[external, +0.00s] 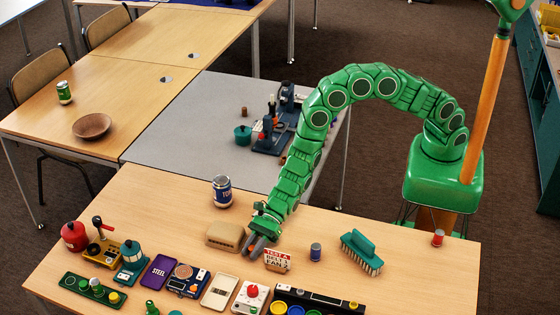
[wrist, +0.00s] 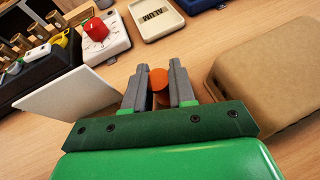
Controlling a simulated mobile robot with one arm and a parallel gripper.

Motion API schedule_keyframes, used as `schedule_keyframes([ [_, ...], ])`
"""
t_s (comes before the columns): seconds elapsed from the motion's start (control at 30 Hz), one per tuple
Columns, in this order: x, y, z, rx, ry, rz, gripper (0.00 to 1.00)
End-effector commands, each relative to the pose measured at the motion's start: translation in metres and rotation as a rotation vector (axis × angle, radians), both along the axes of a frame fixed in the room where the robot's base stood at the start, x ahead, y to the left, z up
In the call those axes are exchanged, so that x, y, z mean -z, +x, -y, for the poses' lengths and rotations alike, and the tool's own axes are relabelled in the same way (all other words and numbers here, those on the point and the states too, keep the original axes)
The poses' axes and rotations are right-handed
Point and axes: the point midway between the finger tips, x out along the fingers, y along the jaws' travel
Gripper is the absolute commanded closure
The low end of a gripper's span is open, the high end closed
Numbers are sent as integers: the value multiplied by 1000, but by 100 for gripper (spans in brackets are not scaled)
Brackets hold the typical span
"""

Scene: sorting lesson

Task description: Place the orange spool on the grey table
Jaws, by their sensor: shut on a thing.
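The orange spool (wrist: 159,78) shows in the wrist view between the two grey fingers of my gripper (wrist: 158,88), which is shut on it. In the external view my gripper (external: 258,241) is low over the near wooden table, between a tan rounded box and a small lettered sign.
The tan box (external: 224,235) and the sign (external: 278,259) are close to my gripper. A dark blue can (external: 221,191) stands near the grey table. A teal pot (external: 242,134) and a dark microscope-like device (external: 271,135) stand on the grey table. Several gadgets crowd the front.

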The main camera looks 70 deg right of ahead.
Motion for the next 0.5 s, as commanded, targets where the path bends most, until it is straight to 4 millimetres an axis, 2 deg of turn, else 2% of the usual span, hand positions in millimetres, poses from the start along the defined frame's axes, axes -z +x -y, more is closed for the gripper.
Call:
schedule_keyframes([
  [0.07, 5, -1, 0, -1, -2, -1, 100],
  [0.4, 7, -1, 0, -1, -1, -1, 100],
  [0.43, 6, 0, 0, 0, -1, 0, 71],
  [0.5, 6, 0, 0, -1, 0, 0, 60],
])
